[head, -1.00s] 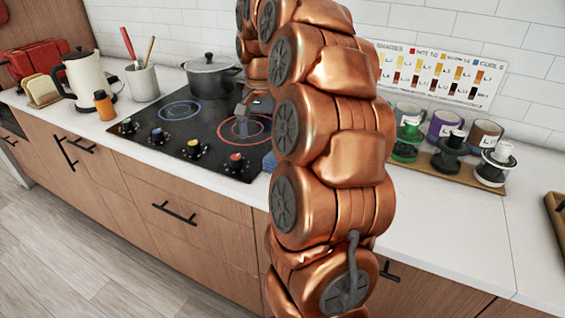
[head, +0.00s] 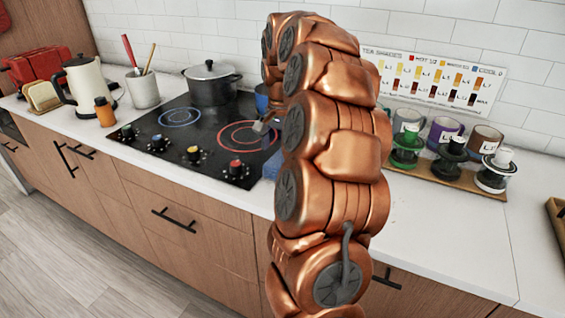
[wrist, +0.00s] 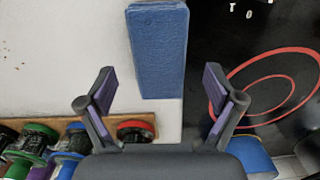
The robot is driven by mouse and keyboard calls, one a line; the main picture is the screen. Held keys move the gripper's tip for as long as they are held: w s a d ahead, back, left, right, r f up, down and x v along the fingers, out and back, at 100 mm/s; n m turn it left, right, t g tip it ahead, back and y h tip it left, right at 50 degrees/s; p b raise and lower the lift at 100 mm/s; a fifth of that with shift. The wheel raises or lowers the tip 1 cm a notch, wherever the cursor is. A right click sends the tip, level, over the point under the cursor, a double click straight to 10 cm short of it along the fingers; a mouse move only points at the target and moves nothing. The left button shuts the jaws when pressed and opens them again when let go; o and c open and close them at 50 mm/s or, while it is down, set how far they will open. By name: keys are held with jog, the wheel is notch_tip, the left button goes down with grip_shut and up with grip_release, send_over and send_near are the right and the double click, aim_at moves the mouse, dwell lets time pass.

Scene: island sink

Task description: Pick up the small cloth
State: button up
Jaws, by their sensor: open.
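The small cloth is a flat blue rectangle (wrist: 158,50) in the wrist view. It lies on the white counter along the black cooktop's edge. In the head view only a bit of the blue cloth (head: 271,166) shows beside my arm. My gripper (wrist: 160,96) is open and empty, with its fingers spread to either side of the cloth's near end in the picture. The fingers look apart from the cloth; their height above it is hard to tell. In the head view my arm hides most of my gripper (head: 264,127).
The cooktop (head: 190,125) holds a dark pot (head: 211,84) at the back. A blue item (head: 262,98) stands partly behind my arm. A wooden tray (head: 450,179) with mugs and colored stands is to the right. The counter (head: 440,230) in front of it is clear.

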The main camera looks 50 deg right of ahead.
aim_at(282, 157)
jog(key=shift+s+f+p, duration=0.1)
jog(key=shift+f+p, duration=0.2)
jog(key=shift+f, duration=1.6)
jog(key=c, duration=1.2)
jog(key=shift+r, duration=0.15)
jog(key=shift+c, duration=0.2)
jog(key=shift+r+b, duration=0.45)
jog(key=shift+r, duration=1.25)
jog(key=s+a+b, duration=0.1)
jog(key=s+a, duration=0.1)
jog(key=s, duration=0.2)
jog(key=s+a+r, duration=0.1)
jog(key=s+a, duration=0.1)
jog(key=s, duration=0.3)
jog(key=s+a+b, duration=0.1)
jog(key=s+a, duration=0.2)
jog(key=s, duration=0.2)
jog(key=shift+s+r+b, duration=0.2)
jog(key=shift+b, duration=0.1)
